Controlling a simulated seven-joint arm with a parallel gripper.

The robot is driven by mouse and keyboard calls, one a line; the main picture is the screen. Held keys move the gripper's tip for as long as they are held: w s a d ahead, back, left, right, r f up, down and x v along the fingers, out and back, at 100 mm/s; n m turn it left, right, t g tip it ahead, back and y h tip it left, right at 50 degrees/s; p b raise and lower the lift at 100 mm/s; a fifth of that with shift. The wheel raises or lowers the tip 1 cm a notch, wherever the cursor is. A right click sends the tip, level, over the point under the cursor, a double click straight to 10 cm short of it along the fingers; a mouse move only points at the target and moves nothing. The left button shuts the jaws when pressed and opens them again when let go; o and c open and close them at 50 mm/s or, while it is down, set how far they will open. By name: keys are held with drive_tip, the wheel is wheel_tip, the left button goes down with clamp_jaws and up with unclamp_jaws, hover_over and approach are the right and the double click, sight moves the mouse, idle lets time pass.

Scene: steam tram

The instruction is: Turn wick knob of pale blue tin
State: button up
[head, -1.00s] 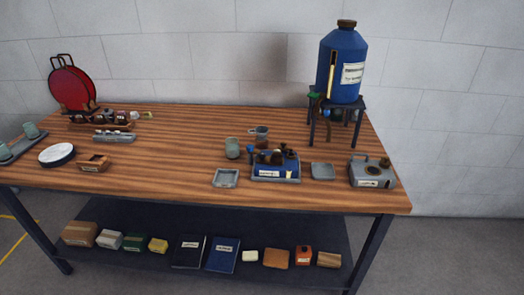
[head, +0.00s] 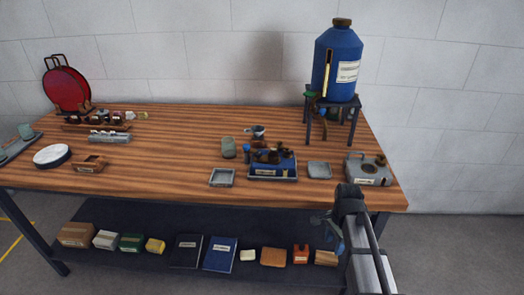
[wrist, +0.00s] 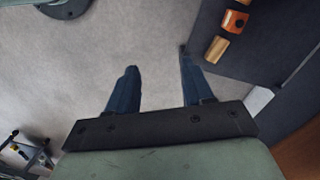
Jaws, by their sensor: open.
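A pale grey-blue boxy tin (head: 366,174) with a label on its front stands at the right end of the wooden table, in the head view. A dark round part shows on its top; a wick knob is too small to make out. My gripper (head: 328,232) is in front of the table's right front edge, below the tabletop and apart from the tin. In the wrist view my gripper (wrist: 157,60) is open and empty, its two blue fingers spread over grey floor. The tin is not in the wrist view.
A dark blue burner unit (head: 271,174) and two shallow grey trays stand left of the tin. Behind, a large blue tank (head: 336,62) sits on a dark stand. A lower shelf (head: 130,215) holds boxes and books.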

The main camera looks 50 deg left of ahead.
drive_tip(key=s+a+r+m+y, duration=0.1)
drive_tip(key=s+a+r, duration=0.2)
drive_tip(key=a+r, duration=0.45)
drive_tip(key=s+a+r, duration=0.4)
drive_tip(key=a+r, duration=0.3)
drive_tip(key=r, duration=0.2)
wheel_tip(320, 180, up, 16)
drive_tip(key=m, duration=0.2)
hover_over(258, 153)
drive_tip(key=shift+t+h, duration=0.3)
drive_tip(key=shift+t, duration=0.1)
wheel_tip(258, 153, down, 14)
drive_tip(key=shift+r, duration=0.25)
drive_tip(key=shift+c, duration=0.2)
clamp_jaws()
